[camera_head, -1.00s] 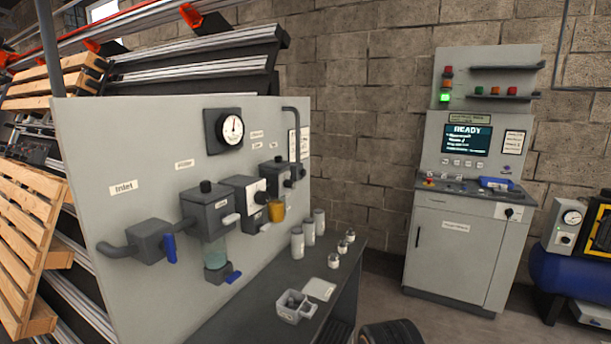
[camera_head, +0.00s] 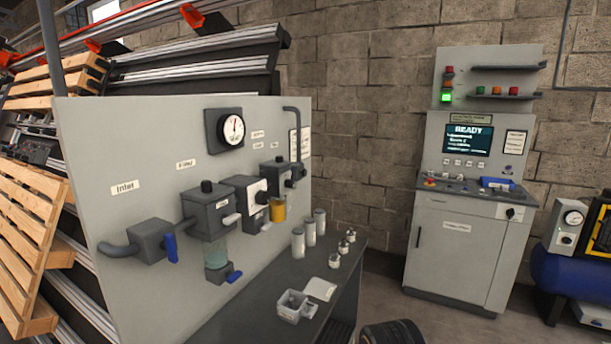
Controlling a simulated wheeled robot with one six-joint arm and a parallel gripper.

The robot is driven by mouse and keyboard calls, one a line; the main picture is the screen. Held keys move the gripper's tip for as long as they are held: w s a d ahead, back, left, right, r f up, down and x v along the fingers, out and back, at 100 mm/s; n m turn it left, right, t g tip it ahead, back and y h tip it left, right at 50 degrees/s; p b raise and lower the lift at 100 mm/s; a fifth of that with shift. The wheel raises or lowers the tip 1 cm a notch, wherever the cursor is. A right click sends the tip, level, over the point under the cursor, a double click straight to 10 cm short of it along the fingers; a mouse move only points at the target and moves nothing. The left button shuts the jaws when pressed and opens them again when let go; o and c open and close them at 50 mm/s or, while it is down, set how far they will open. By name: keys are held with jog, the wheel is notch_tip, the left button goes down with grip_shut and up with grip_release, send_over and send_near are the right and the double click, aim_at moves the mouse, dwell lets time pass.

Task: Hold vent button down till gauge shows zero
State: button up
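I cannot pick out the vent button; small labels on the right of the panel are unreadable. My gripper is not in view.
A dark bench (camera_head: 250,318) below the panel holds white cylinders (camera_head: 298,243), small jars (camera_head: 343,247) and a grey container (camera_head: 292,306). A control cabinet (camera_head: 455,250) with a READY screen (camera_head: 467,139) and lit green lamp (camera_head: 446,97) stands right. A blue tank (camera_head: 560,275) stands far right.

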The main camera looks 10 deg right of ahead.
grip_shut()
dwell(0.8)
